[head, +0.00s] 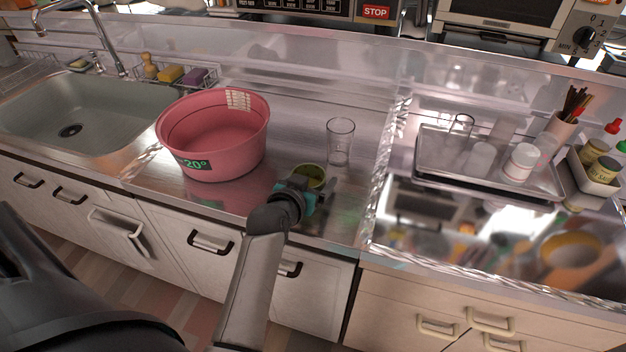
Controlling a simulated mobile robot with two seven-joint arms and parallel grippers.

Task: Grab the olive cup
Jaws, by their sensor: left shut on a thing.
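The olive cup (312,172) is on or just above the metal counter, near its front edge in the middle of the head view. My left gripper (308,187) reaches it from the front and is shut on it. The gripper hides the lower part of the cup, so I cannot tell whether its base touches the counter. My right gripper is not in view.
A clear glass (341,141) stands just behind and right of the cup. A large pink basin (214,134) stands to the left, beside the sink (75,118). A metal tray (487,165) with glasses and a white jar lies to the right.

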